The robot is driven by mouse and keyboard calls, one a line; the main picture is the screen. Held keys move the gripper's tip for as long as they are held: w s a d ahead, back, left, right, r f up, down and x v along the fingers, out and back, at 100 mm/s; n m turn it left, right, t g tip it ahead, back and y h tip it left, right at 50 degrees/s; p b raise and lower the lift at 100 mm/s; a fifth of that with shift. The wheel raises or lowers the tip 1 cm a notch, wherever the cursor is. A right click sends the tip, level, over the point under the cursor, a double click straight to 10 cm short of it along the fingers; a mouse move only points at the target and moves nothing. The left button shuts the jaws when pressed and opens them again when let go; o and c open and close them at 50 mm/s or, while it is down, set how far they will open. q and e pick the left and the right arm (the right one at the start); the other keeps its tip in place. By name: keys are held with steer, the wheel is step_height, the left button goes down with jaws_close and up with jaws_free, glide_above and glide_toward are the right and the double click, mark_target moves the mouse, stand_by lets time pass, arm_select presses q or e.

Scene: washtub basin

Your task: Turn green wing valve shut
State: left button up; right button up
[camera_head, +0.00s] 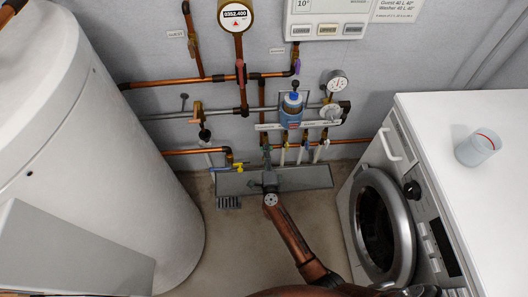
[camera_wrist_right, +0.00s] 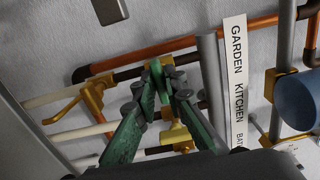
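The green wing valve (camera_wrist_right: 157,78) shows in the right wrist view as a small bright green piece above a brass valve body (camera_wrist_right: 176,134). My right gripper (camera_wrist_right: 160,88) has its two dark green fingers drawn together, one on each side of the wing, with only the wing between the tips. In the head view my right gripper (camera_head: 267,172) reaches up to the left end of the valve row, over the grey trough. There the valve is small and partly hidden by the gripper. My left gripper is not in view.
A label strip (camera_wrist_right: 236,82) reads GARDEN, KITCHEN and more. Brass lever valve (camera_wrist_right: 85,100) and copper pipes lie close by. A blue-capped bottle (camera_head: 291,112) stands right of the gripper. The trough (camera_head: 312,178) lies below. White tank (camera_head: 95,130) and washer (camera_head: 455,200) flank the floor.

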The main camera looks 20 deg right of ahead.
steer(key=o, duration=0.3)
steer(key=shift+o, duration=0.2)
steer(key=v, duration=0.7)
steer(key=shift+s, duration=0.2)
steer(key=shift+a, duration=0.1)
